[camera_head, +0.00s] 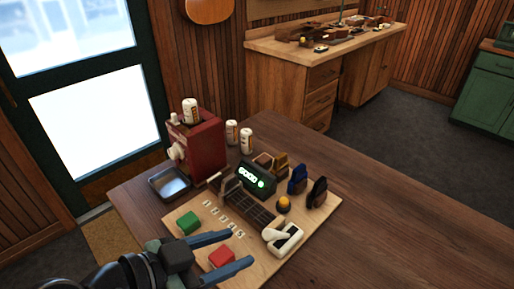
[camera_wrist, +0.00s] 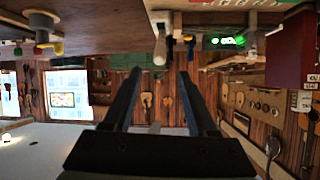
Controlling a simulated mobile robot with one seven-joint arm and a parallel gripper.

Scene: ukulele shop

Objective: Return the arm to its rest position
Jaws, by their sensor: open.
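My gripper (camera_head: 243,249) is at the lower left of the head view, above the near edge of the light wooden board (camera_head: 262,265). Its two blue-grey fingers are apart with nothing held between them. In the wrist view the fingers of my gripper (camera_wrist: 160,75) are also spread and empty, and the room appears upside down. A red block (camera_head: 221,257) shows between the fingers in the head view, and a green block (camera_head: 187,222) is just beyond them. Whether the fingers touch anything is hard to tell.
The board carries a dark fretboard (camera_head: 247,208), a lit display (camera_head: 254,179) reading GOOD, a white lever unit (camera_head: 284,239) and a yellow knob (camera_head: 284,204). A red machine (camera_head: 200,148) and metal tray (camera_head: 169,183) stand behind left. The table's right side (camera_head: 420,215) is clear.

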